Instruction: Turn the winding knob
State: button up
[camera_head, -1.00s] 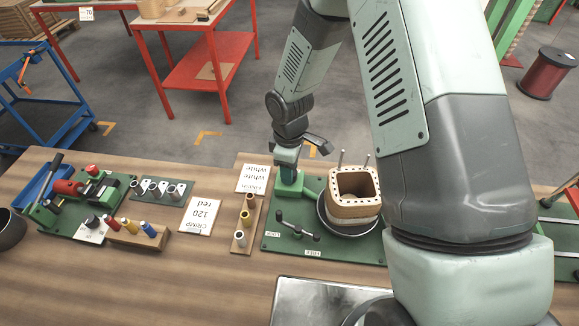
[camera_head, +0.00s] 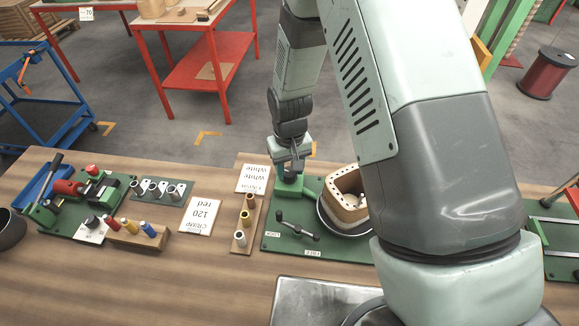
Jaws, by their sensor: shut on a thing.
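My gripper (camera_head: 291,166) points down over the green post (camera_head: 290,186) at the back left of the green winding base plate (camera_head: 273,246). It is shut on the winding knob at the top of that post; the fingers and wrist hide most of the knob. The square wooden coil former (camera_head: 345,186), with holes along its rim, sits on a dark round turntable (camera_head: 322,218) right of the post. It stands turned at an angle, and my arm hides its right side. A dark lever with ball ends (camera_head: 297,228) lies in front, between the LOCK and FREE labels.
Left of the plate are a wooden block with coloured spools (camera_head: 241,240), white cards (camera_head: 200,215), a grey clip rack (camera_head: 160,189) and a green crimping fixture (camera_head: 65,215). A metal plate (camera_head: 300,295) lies at the front. Bare bench shows at front left.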

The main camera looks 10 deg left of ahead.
aim_at(289, 172)
jog(key=shift+m, duration=1.7)
jog(key=o, duration=1.1)
jog(key=shift+c, duration=0.2)
notch_tip(289, 172, up, 11)
jog(key=shift+f, duration=0.15)
